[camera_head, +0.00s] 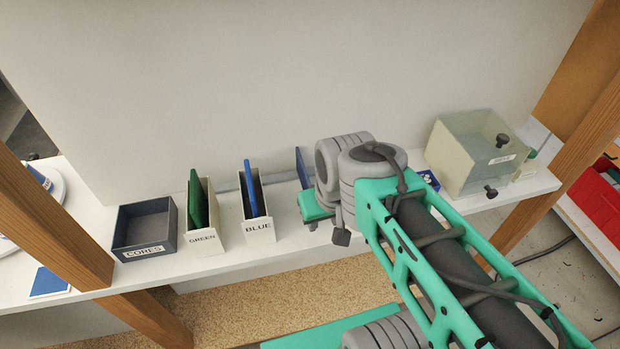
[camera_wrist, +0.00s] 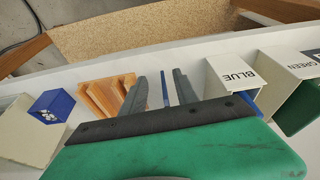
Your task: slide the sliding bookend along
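A thin upright blue plate (camera_head: 303,168), which I take for the sliding bookend, stands on the white shelf (camera_head: 285,222) to the right of the BLUE holder. In the wrist view the plate (camera_wrist: 166,88) shows edge-on between the two grey fingers of my gripper (camera_wrist: 160,90). The fingers are apart, with a gap visible on each side of the plate. My gripper hides much of this spot in the head view, and the plate's foot cannot be seen.
The white BLUE holder (camera_head: 257,213) and GREEN holder (camera_head: 204,222) stand left of the plate, then the grey CORES bin (camera_head: 146,228). A ridged wooden block (camera_wrist: 108,94) and a blue box (camera_wrist: 52,106) lie on its other side. A translucent box (camera_head: 470,158) stands far right.

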